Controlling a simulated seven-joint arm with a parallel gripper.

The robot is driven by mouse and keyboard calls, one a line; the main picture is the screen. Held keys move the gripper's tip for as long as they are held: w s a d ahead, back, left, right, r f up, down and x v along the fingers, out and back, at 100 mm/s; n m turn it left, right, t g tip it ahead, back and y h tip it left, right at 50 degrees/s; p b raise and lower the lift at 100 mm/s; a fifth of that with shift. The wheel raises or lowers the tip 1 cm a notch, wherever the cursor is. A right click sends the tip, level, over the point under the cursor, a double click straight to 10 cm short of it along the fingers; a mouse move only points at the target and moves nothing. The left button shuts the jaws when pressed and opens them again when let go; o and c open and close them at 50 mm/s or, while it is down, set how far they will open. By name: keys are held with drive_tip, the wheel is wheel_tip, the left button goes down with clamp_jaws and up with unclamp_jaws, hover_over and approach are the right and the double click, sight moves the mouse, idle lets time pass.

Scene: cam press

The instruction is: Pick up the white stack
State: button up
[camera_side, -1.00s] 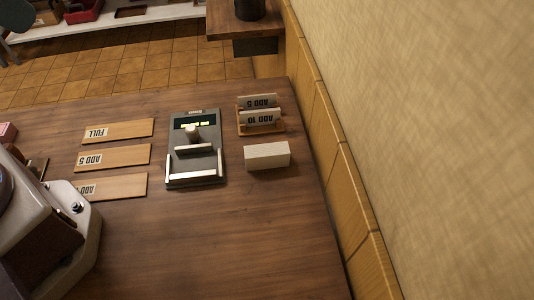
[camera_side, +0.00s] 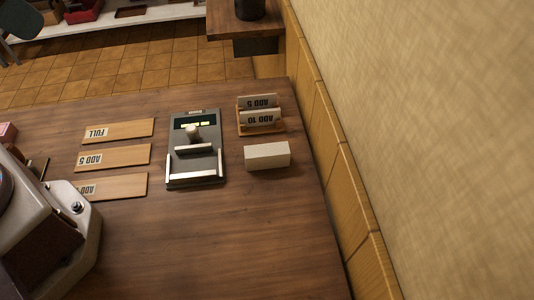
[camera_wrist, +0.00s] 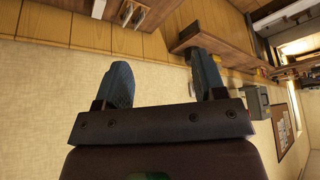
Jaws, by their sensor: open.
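The white stack (camera_side: 267,157) is a plain off-white block lying on the wooden table in the side view, to the right of the grey press. My gripper (camera_wrist: 160,82) shows in the wrist view with its two dark fingers apart and nothing between them. It faces the wall and a shelf. The fingers do not show in the side view, where only part of my arm (camera_side: 45,235) is seen at the left, well away from the stack.
The grey press (camera_side: 195,160) with a knob and lit display stands left of the stack. A wooden rack (camera_side: 262,132) holds "ADD 5" and "ADD 10" cards behind it. Wooden boards (camera_side: 114,157) labelled "FULL" and "ADD 5" lie left. The front table is clear; a wall borders the right.

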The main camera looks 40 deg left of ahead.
drive_tip(key=w+d+f+m+g, duration=0.4)
drive_tip(key=w+d+f, duration=0.4)
drive_tip(key=w, duration=0.1)
drive_tip(key=m+h, duration=0.1)
drive_tip(key=m, duration=0.4)
approach(267, 150)
drive_tip(key=f, duration=0.4)
drive_tip(key=shift+w, duration=0.3)
drive_tip(key=shift+w+d+f, duration=0.1)
drive_tip(key=shift+d+f, duration=0.05)
drive_tip(key=shift+f, duration=0.85)
drive_tip(key=shift+w+d+f, duration=0.1)
drive_tip(key=shift+d+f, duration=0.05)
drive_tip(key=shift+f, duration=0.9)
drive_tip(key=shift+w+d+f, duration=0.1)
drive_tip(key=shift+d+f, duration=0.05)
drive_tip(key=shift+f, duration=0.85)
drive_tip(key=shift+f, duration=0.25)
drive_tip(key=c, duration=1)
drive_tip(key=shift+c, duration=0.2)
